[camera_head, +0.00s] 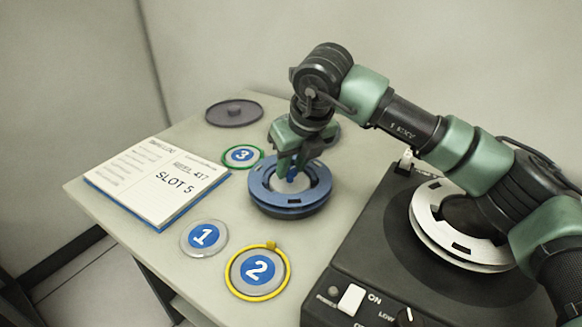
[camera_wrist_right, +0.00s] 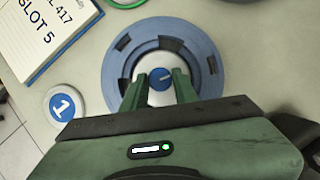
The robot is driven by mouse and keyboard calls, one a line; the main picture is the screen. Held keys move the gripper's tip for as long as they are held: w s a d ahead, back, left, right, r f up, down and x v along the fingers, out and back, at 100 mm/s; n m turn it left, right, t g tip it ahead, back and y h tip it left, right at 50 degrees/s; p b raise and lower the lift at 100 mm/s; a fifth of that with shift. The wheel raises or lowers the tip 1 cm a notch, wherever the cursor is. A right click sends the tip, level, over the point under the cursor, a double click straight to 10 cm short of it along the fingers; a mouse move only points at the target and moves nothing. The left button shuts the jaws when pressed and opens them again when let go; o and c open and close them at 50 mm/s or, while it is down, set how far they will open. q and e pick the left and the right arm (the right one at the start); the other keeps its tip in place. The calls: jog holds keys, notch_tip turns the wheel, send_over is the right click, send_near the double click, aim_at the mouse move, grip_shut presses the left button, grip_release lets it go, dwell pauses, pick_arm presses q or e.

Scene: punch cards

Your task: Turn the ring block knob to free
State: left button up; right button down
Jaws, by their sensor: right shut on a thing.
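A blue slotted ring block (camera_head: 283,207) lies on the table, and it fills the middle of the right wrist view (camera_wrist_right: 201,48). At its centre is a small blue knob (camera_wrist_right: 161,81) with a pale pointer line, seen slanting in the wrist view; any marking for free cannot be read. My right gripper (camera_head: 292,174) reaches down into the ring's opening from above. Its two green fingers stand on either side of the knob in the wrist view (camera_wrist_right: 160,79) and are shut on it. My left gripper is not in view.
An open notebook reading "SLOT 5" (camera_head: 160,183) lies at left. Discs numbered 1 (camera_head: 204,237), 2 (camera_head: 257,271) and 3 (camera_head: 242,156) surround the ring's left side. A dark disc (camera_head: 234,112) lies behind. A black machine (camera_head: 375,245) with a white ring (camera_head: 438,242) stands at right.

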jog(key=shift+d+n+y, duration=0.1)
jog(key=shift+n+y, duration=0.2)
jog(key=shift+n, duration=0.7)
jog(key=shift+w+r+n+g+y, duration=0.1)
jog(key=shift+n+g+y, duration=0.25)
jog(key=shift+n, duration=0.55)
jog(key=n+g+p, duration=0.1)
jog(key=n, duration=0.1)
jog(key=n+g+y+p, duration=0.1)
jog(key=n, duration=0.2)
jog(key=shift+w+d+p, duration=0.1)
jog(key=shift+w+p, duration=0.05)
jog(key=shift+p, duration=0.2)
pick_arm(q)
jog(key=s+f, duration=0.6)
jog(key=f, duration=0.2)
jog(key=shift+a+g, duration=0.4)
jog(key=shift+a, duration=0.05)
pick_arm(e)
jog(key=shift+n, duration=0.7)
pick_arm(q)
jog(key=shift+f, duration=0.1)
pick_arm(e)
jog(key=c, duration=1.1)
grip_release()
